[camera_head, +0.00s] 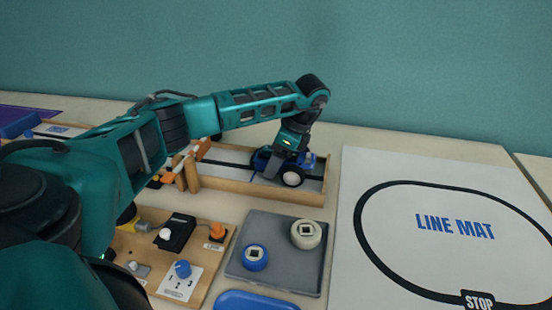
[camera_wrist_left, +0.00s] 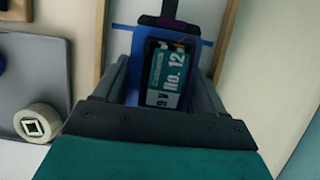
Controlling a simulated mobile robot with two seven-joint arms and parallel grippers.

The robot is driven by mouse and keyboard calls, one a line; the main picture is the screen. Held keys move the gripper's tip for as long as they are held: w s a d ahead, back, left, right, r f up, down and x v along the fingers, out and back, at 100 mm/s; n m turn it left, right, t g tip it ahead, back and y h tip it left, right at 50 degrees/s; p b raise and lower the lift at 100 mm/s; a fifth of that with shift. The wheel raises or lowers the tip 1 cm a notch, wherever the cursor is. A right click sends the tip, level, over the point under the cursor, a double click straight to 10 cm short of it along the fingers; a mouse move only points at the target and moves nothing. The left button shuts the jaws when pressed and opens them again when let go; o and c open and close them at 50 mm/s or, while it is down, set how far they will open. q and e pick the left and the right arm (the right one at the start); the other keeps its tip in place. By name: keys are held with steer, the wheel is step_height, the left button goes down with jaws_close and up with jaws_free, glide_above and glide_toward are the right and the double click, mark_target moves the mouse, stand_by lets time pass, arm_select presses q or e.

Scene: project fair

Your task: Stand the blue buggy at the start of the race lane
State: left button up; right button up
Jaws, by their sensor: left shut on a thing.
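The blue buggy (camera_head: 292,176) is at the right end of the wooden-walled race lane (camera_head: 255,186) in the head view, a dark wheel with a white hub facing me. My left gripper (camera_head: 287,150) comes down on it from above and is shut on it. In the left wrist view the buggy (camera_wrist_left: 130,40) lies between the two fingers of the gripper (camera_wrist_left: 165,85), with a battery labelled "No. 12" on its top. Whether its wheels touch the lane floor is hard to tell. My right gripper is not in view.
A grey tray (camera_head: 278,272) with a blue and a cream round piece stands in front of the lane. A wooden board with switches (camera_head: 150,250) is at the left. The white line mat (camera_head: 400,185) lies at the right. A teal wall rises behind.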

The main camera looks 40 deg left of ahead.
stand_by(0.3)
arm_select(q)
steer(key=o, duration=1)
steer(key=shift+c, duration=0.2)
steer(key=p+v, duration=0.4)
steer(key=v, duration=0.9)
steer(key=shift+s+f, duration=0.1)
